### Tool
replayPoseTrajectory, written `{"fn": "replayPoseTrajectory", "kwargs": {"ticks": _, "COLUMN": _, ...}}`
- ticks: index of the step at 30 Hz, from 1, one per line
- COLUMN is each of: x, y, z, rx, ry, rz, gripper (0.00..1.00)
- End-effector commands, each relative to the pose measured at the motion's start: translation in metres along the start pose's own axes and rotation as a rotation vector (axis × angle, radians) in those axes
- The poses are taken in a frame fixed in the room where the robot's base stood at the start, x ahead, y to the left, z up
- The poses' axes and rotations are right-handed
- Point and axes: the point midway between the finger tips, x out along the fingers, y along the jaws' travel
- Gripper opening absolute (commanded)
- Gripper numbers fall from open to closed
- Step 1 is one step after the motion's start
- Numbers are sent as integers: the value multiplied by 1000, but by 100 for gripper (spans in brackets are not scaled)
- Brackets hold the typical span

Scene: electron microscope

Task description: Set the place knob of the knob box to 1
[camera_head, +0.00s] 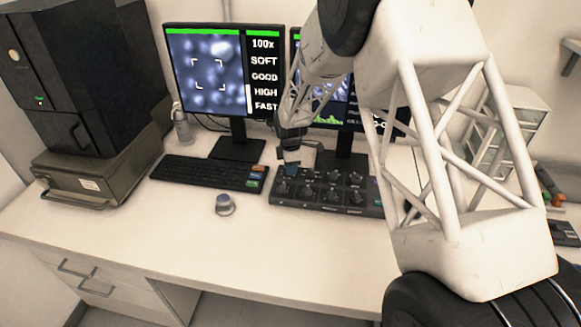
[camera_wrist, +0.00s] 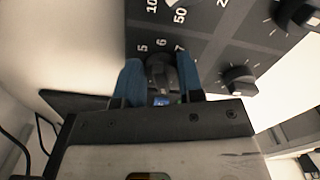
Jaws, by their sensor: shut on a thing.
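The knob box (camera_head: 327,203) is a dark panel with several black knobs on the desk below the monitors. My gripper (camera_head: 291,168) is over its back left part. In the wrist view my gripper (camera_wrist: 160,88) has its two blue fingers on either side of a dark knob (camera_wrist: 161,66) and is shut on it. The marks 5, 6 and 7 show around this knob. The rest of its scale, its name and its pointer are hidden by the gripper or cannot be read.
Another knob (camera_wrist: 238,79) is close to the right finger. A monitor (camera_head: 222,75) stands behind. The front desk is clear.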

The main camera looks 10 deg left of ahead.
Motion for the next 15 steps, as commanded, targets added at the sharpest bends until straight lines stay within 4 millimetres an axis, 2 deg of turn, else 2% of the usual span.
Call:
{"fn": "replayPoseTrajectory", "kwargs": {"ticks": 7, "x": -1, "y": 1, "z": 0, "rx": -127, "ry": 0, "rz": 1, "gripper": 11}}
{"fn": "replayPoseTrajectory", "kwargs": {"ticks": 15, "x": -1, "y": 2, "z": 0, "rx": -171, "ry": 0, "rz": 1, "gripper": 11}}
